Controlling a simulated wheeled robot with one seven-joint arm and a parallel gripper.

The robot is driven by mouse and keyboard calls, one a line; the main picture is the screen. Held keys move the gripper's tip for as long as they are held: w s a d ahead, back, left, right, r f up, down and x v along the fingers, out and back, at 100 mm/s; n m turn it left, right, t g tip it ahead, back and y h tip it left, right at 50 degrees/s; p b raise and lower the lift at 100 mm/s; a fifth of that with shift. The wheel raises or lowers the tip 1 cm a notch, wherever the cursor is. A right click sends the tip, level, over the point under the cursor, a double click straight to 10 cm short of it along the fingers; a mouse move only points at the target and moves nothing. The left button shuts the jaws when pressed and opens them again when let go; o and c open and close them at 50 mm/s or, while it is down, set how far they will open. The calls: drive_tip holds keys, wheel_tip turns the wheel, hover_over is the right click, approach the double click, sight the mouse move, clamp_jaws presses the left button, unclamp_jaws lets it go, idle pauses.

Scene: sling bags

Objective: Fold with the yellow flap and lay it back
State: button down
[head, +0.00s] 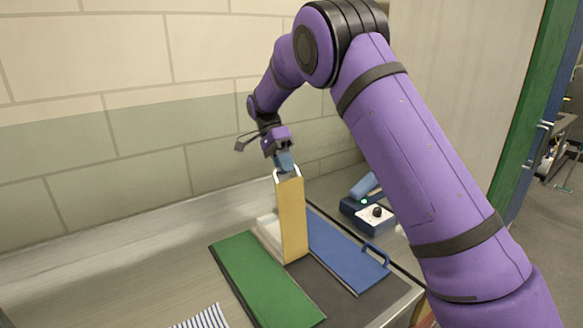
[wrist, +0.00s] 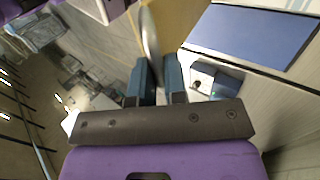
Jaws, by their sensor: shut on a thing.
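The yellow flap (head: 292,222) stands about upright on the dark folding board (head: 345,288). A pale handle (head: 277,177) is at its top edge. My gripper (head: 285,165) is shut on this handle from above. In the wrist view the handle (wrist: 149,40) runs between my fingers (wrist: 157,85), with the yellow flap (wrist: 185,22) behind it. The green flap (head: 265,280) lies flat on the left. The blue flap (head: 345,252) with its blue handle (head: 376,253) lies flat on the right. Pale cloth (head: 268,232) shows beside the yellow flap's foot, partly hidden by it.
A striped cloth (head: 203,317) lies on the table at the front left. A blue device with a black knob (head: 376,211) stands behind the blue flap. A block wall (head: 90,130) closes the back. The table (head: 120,275) left of the green flap is mostly bare.

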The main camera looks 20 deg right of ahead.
drive_tip(key=shift+w+a+f+g, duration=0.2)
drive_tip(key=shift+w+f+g, duration=0.15)
drive_tip(key=shift+w, duration=0.3)
drive_tip(key=shift+w+a+f+g, duration=0.25)
drive_tip(key=shift+w+f, duration=0.1)
drive_tip(key=shift+w, duration=0.25)
drive_tip(key=c, duration=1.2)
unclamp_jaws()
drive_tip(key=shift+o, duration=0.2)
drive_tip(key=shift+r, duration=0.2)
